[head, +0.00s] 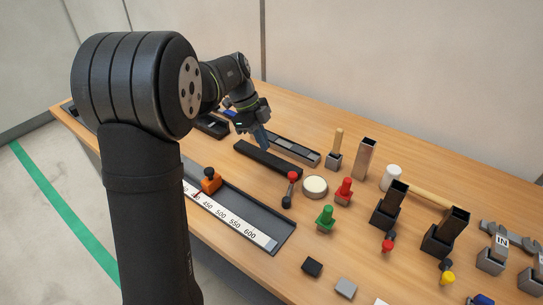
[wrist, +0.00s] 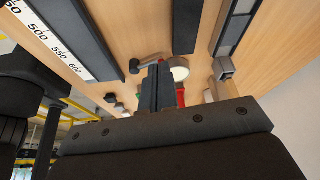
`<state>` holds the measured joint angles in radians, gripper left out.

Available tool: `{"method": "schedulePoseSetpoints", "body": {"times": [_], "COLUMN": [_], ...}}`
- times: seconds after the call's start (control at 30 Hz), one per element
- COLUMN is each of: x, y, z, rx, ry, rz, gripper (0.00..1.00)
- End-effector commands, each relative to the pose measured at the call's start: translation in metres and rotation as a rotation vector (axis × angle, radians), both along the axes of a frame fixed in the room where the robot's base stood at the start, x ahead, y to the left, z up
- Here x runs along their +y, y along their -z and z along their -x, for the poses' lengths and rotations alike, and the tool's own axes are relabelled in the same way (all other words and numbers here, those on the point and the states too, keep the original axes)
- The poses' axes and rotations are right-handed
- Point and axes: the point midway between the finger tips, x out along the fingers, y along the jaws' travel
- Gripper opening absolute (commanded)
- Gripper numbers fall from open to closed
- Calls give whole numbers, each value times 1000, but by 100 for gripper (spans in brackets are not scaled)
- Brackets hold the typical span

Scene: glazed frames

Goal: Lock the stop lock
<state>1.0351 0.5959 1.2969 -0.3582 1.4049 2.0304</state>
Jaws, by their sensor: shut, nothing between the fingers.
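An orange stop block (head: 210,182) with a black knob on top sits on the scale rail (head: 240,212), which carries a white ruler strip. A lever with a red ball end (head: 291,178) and a dark base stands on the table just right of the rail; which of these is the stop lock is not plain. My gripper (head: 264,143) is shut and empty, pointing down above the dark bar behind the rail, apart from block and lever. In the wrist view its fingers (wrist: 157,86) are together and partly hide the table; the ruler strip (wrist: 55,45) shows at left.
A long dark bar (head: 266,158) and a grey slotted rail (head: 293,149) lie around my gripper. A round white disc (head: 315,185), a red knob (head: 344,190) and a green knob (head: 325,218) stand right of the lever. Dark holders with handles (head: 385,213) crowd the right side.

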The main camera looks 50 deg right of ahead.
Motion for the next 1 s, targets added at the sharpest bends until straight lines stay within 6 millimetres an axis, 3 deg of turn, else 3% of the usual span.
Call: {"method": "schedulePoseSetpoints", "body": {"times": [0.2, 0.63, 0.83, 1.0], "x": [1, 1, 1, 0], "y": [-27, -32, -21, 7], "z": [-11, -12, -8, 3], "rx": [-1, 0, 1, 2], "ry": [-1, 0, 1, 1], "rz": [2, 1, -2, -4], "gripper": [0, 0, 0, 0]}}
